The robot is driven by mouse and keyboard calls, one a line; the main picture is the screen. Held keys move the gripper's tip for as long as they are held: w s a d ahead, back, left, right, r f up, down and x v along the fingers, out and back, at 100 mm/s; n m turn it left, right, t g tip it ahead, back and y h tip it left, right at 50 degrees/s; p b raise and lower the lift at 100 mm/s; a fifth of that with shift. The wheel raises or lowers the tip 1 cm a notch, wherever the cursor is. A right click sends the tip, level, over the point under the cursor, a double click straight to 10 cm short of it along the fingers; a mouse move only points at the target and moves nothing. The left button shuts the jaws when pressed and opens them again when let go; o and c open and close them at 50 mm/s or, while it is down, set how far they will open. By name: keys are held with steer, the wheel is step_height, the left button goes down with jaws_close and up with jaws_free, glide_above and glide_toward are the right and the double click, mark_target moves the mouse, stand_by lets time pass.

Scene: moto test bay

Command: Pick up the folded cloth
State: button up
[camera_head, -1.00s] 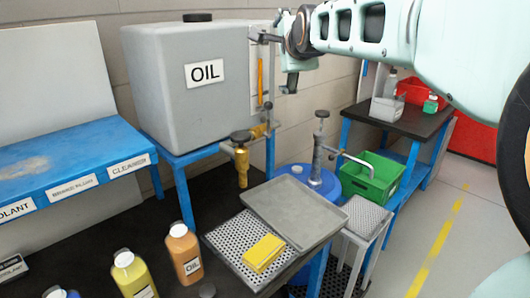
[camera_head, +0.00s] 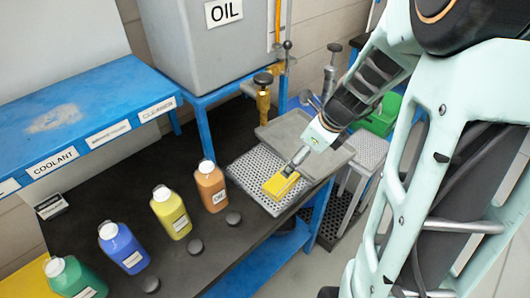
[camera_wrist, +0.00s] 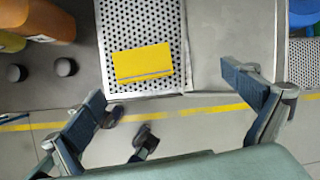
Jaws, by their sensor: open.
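The folded cloth (camera_head: 279,186) is a yellow rectangular pad lying flat on a perforated metal tray (camera_head: 246,168) at the bench's right end. It also shows in the wrist view (camera_wrist: 143,65), wholly on the perforated surface, with its fold edge toward the bottom. My gripper (camera_head: 291,171) is just above the cloth in the head view and hides part of its far edge. In the wrist view my gripper (camera_wrist: 162,82) has its two fingers spread wide, with nothing between them. The cloth appears ahead of the fingers, left of their middle.
A plain grey tray (camera_head: 275,129) adjoins the perforated one. An orange OIL bottle (camera_head: 211,190), a yellow bottle (camera_head: 171,214), a blue bottle (camera_head: 123,248) and a green bottle (camera_head: 75,281) stand left, with dark caps nearby. A brass tap (camera_head: 263,98) is behind. Floor lies beyond the bench edge.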

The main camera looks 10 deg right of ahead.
steer(key=s+a+f, duration=0.1)
steer(key=s, duration=0.1)
steer(key=b, duration=0.1)
glide_above(283, 181)
steer(key=s+d, duration=0.2)
steer(key=shift+m+g, duration=0.3)
steer(key=shift+m, duration=0.1)
step_height(283, 181, down, 5)
steer(key=shift+a+r, duration=0.1)
steer(key=shift+a+b+x, duration=0.15)
steer(key=shift+b+x, duration=0.15)
steer(key=shift+x, duration=1.2)
steer(key=shift+a+b+x, duration=0.2)
steer(key=shift+b+x, duration=0.1)
steer(key=shift+x, duration=1.15)
steer(key=shift+r, duration=0.1)
steer(key=shift+y, duration=0.3)
steer(key=c, duration=1.1)
steer(key=shift+c, duration=0.2)
steer(key=shift+r, duration=0.1)
